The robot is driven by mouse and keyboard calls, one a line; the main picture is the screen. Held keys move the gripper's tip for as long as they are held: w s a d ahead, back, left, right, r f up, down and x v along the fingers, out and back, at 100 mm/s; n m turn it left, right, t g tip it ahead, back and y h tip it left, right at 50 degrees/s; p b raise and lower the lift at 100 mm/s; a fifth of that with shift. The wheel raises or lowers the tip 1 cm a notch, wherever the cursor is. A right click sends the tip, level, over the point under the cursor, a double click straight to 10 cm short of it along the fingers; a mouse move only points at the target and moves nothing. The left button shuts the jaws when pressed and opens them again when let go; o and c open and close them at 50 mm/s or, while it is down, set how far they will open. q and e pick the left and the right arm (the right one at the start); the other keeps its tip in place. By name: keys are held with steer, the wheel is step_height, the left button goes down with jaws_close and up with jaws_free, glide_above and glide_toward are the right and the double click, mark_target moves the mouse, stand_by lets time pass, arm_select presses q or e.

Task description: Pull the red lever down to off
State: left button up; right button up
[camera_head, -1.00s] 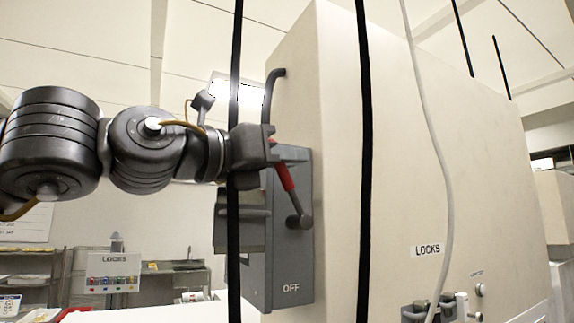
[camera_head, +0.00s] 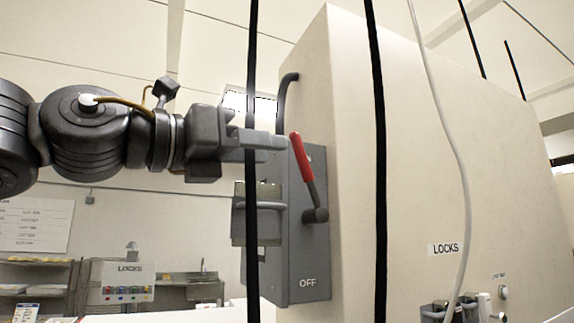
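The red lever (camera_head: 302,158) stands up from its dark pivot on the grey switch box (camera_head: 303,255), leaning slightly left. The white word OFF is on the lower front of the box, below the pivot. My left gripper (camera_head: 272,143) is just left of the lever's upper end, with its grey fingers pointing right toward it. A narrow gap shows between the fingers and the red grip, and it holds nothing. The fingers overlap in this view, so their opening is unclear. My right gripper is not in view.
The box is fixed to a large cream cabinet (camera_head: 430,180). Dark vertical bars cross in front, one over my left fingers. A LOCKS station (camera_head: 122,282) stands at the back left.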

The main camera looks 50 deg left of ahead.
arm_select(q)
steer(key=shift+s+a+f+b, duration=0.1)
steer(key=shift+s+f+b, duration=0.1)
steer(key=shift+s, duration=0.55)
steer(key=shift+s+a+f+b, duration=0.1)
steer(key=shift+s+b, duration=0.05)
steer(key=shift+s, duration=0.6)
